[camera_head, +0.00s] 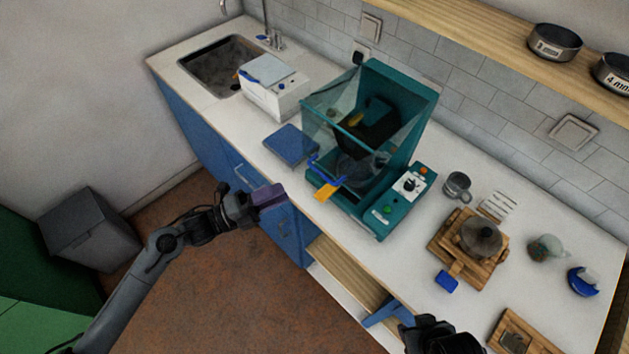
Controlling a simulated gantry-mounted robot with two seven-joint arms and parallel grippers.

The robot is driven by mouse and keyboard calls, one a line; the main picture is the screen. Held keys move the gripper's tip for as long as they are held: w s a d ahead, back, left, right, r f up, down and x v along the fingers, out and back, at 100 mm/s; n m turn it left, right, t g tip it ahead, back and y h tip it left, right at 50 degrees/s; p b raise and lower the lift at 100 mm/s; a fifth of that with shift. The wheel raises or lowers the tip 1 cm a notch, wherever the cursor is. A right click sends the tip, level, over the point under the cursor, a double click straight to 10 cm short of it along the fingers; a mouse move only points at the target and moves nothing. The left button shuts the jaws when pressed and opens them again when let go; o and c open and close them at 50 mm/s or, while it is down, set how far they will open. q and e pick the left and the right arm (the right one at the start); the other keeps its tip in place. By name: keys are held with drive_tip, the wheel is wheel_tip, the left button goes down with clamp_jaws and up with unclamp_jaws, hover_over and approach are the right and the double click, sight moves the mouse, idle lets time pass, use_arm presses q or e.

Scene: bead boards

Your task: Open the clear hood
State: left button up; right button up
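The teal machine (398,195) stands on the white counter. Its clear hood (338,104) is see-through, and a dark part and a round bowl-like part show through or behind it. I cannot tell how far the hood is raised. My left gripper (272,195) is in front of the counter edge, apart from the handle, to its lower left. A purple-grey block shape shows at its end; whether the fingers are open is unclear. My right gripper (440,335) is partly cut off at the bottom edge.
A blue flat pad (291,145) and a white box device (275,90) stand left of the machine, near the sink (222,66). Right of it are a metal mug (456,186) and a wooden stand (487,263). A wood-lined drawer (345,273) is open below.

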use_arm(q)
drive_tip(key=p+x, duration=0.1)
drive_tip(key=x, duration=0.9)
drive_tip(key=shift+w+d+r, duration=0.2)
clamp_jaws()
idle(1.2)
